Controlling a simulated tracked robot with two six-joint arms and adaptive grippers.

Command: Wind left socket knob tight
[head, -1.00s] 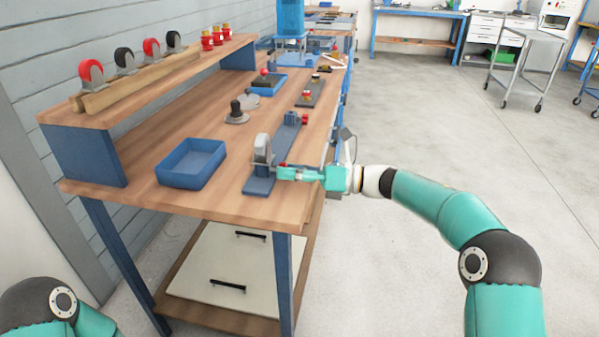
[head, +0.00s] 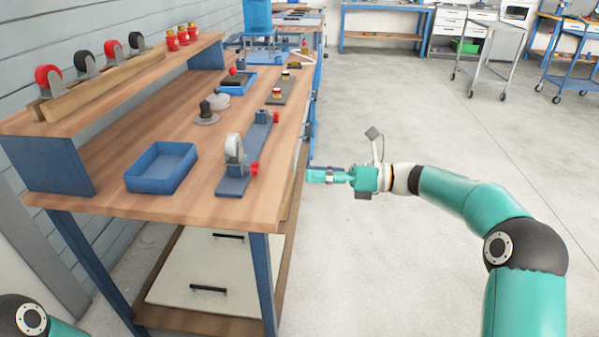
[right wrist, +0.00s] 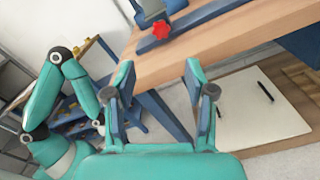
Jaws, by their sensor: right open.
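A blue strip fixture (head: 258,140) lies along the right edge of the bench. At its near end stands an upright pale grey disc (head: 233,150) with a red knob (head: 255,169) on its right side, facing the bench edge. The star-shaped red knob also shows in the right wrist view (right wrist: 161,30), beyond the fingers. A blue block (head: 262,116) with a small red part sits at the far end. My right gripper (head: 312,175) is off the bench to the right, apart from the knob. In the right wrist view its fingers (right wrist: 158,88) are spread and empty. My left gripper is out of view.
A blue tray (head: 135,182) stands left of the fixture, with a grey-based black knob piece (head: 207,117) behind it. A raised shelf (head: 95,112) holds red and black wheels. The floor (head: 400,270) right of the bench is clear.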

